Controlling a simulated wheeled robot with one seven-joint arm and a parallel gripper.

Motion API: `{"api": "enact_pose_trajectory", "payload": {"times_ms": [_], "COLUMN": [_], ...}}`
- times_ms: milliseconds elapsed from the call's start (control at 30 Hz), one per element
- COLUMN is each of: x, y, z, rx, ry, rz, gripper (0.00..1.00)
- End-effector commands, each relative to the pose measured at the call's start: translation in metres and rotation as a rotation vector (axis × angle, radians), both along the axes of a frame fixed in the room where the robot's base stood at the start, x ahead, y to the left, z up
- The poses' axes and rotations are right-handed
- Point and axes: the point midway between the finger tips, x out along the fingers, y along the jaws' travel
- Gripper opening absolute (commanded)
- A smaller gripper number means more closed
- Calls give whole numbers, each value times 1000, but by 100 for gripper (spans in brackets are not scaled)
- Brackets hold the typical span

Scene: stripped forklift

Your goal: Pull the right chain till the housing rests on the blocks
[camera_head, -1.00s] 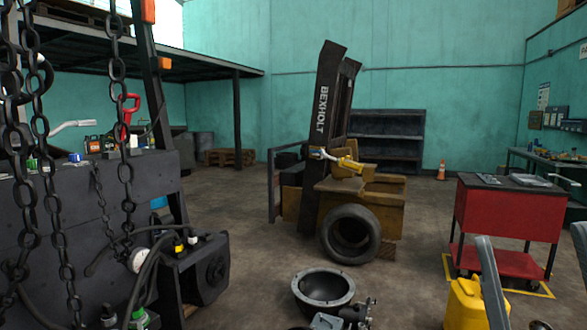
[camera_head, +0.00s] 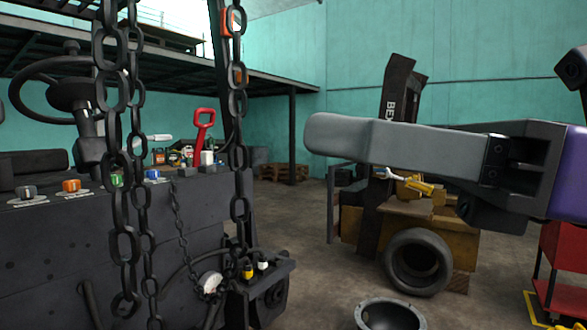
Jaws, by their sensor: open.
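A dark right chain (camera_head: 237,125) hangs down in the left half of the view, in front of an orange-marked post. Two more heavy strands, a left chain (camera_head: 112,150) and one just beside it (camera_head: 139,120), hang further left. My gripper (camera_head: 318,138) reaches in from the right, its grey finger pointing left. Its tip is to the right of the right chain in the picture, apart from it, and nothing shows in its grasp. The second finger is hidden. A dark bowl-shaped part (camera_head: 390,316), possibly the housing, is cut off at the bottom edge. I cannot make out blocks under it.
The dark machine body (camera_head: 70,250) with knobs and a steering wheel (camera_head: 60,85) stands behind the chains. A thin chain (camera_head: 180,215) hangs against it. A red cart (camera_head: 562,265) is at right.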

Motion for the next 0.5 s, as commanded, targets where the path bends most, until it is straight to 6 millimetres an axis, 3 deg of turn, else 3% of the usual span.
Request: {"api": "enact_pose_trajectory", "payload": {"times_ms": [100, 267, 500], "x": [23, 39, 49], "y": [-3, -7, 20], "z": [-18, -33, -34], "rx": [-74, -134, -141], "ry": [10, 24, 33], "rz": [-82, -142, -136], "gripper": [55, 55, 55]}}
